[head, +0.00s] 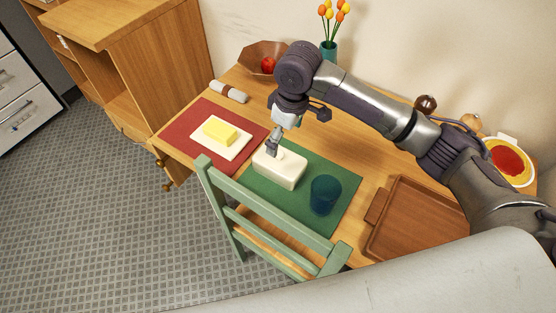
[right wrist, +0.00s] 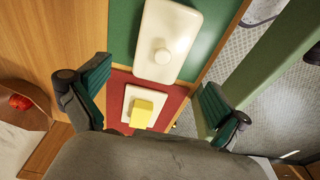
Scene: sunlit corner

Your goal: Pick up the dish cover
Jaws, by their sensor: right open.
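The dish cover (head: 280,172) is a cream-white rounded block with a small round knob on top. It sits on the green placemat (head: 318,211). The cover also shows in the right wrist view (right wrist: 167,38), with its knob facing the camera. My right gripper (head: 273,150) is at the cover's top near the knob and hides part of it in the head view. A yellow butter block (head: 220,130) lies on a white dish (head: 226,147) on the red placemat (head: 182,138). My left gripper is not in view.
A blue glass (head: 325,195) stands right of the cover. A green chair (head: 265,212) stands at the table's front edge. A wooden tray (head: 415,222) lies at the right. A rolled napkin (head: 229,91), a bowl (head: 256,57) and a tulip vase (head: 329,50) are behind.

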